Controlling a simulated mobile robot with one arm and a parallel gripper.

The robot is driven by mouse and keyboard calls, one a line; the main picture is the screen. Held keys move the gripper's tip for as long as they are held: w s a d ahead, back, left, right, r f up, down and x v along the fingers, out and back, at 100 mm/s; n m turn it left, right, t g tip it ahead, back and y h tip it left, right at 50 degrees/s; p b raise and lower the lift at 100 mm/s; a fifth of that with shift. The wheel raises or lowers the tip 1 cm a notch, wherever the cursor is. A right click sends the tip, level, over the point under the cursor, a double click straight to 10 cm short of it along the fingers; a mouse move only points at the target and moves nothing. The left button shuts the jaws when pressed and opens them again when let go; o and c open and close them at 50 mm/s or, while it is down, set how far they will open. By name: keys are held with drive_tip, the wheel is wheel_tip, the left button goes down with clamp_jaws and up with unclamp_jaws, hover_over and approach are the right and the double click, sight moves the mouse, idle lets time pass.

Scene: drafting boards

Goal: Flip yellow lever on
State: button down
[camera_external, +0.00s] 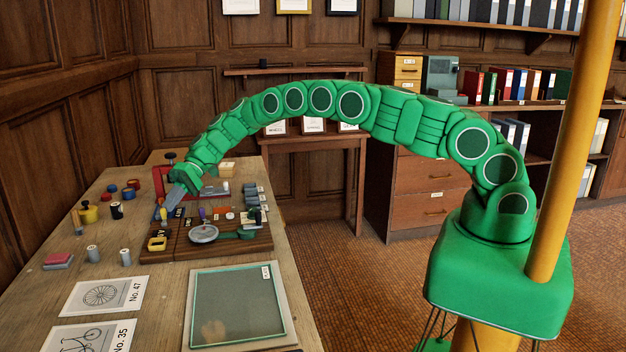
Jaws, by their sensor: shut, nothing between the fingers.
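A wooden board (262,243) with several small controls lies on the long table. A yellow block with a dark middle (157,243) sits at the board's front left. My gripper (167,207) reaches down over the board's left side, fingers shut and empty. Its tips are behind the yellow block and left of the upright piece; I cannot tell whether they touch anything. The gripper hides part of the board behind it.
A round grey disc (203,234) and a green piece (233,234) lie on the board. A red frame (160,172) stands behind. A glass-topped panel (237,304) lies at front right.

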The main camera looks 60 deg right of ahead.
drive_tip(key=shift+s+a+f+g, duration=0.15)
drive_tip(key=shift+s+a+g, duration=0.15)
drive_tip(key=shift+s+a, duration=0.45)
drive_tip(key=shift+w, duration=0.1)
drive_tip(key=d, duration=0.2)
drive_tip(key=w+d, duration=0.1)
drive_tip(key=d, duration=0.1)
drive_tip(key=shift+w+d, duration=0.1)
drive_tip(key=shift+d, duration=0.2)
drive_tip(key=v, duration=1.1)
drive_tip(key=shift+s, duration=0.3)
drive_tip(key=shift+f, duration=0.1)
drive_tip(key=shift+s+a+r+m+t+h, duration=0.1)
drive_tip(key=shift+s+r+m+t+h, duration=0.3)
drive_tip(key=shift+s+m+t, duration=0.35)
drive_tip(key=shift+s+a+r+m+t+h, duration=0.1)
drive_tip(key=shift+s+r+m+t+h, duration=0.4)
drive_tip(key=shift+s, duration=0.45)
drive_tip(key=shift+s+a+r+m+t+h, duration=0.2)
drive_tip(key=shift+s+m+t+h, duration=0.2)
drive_tip(key=shift+s+m+t, duration=0.4)
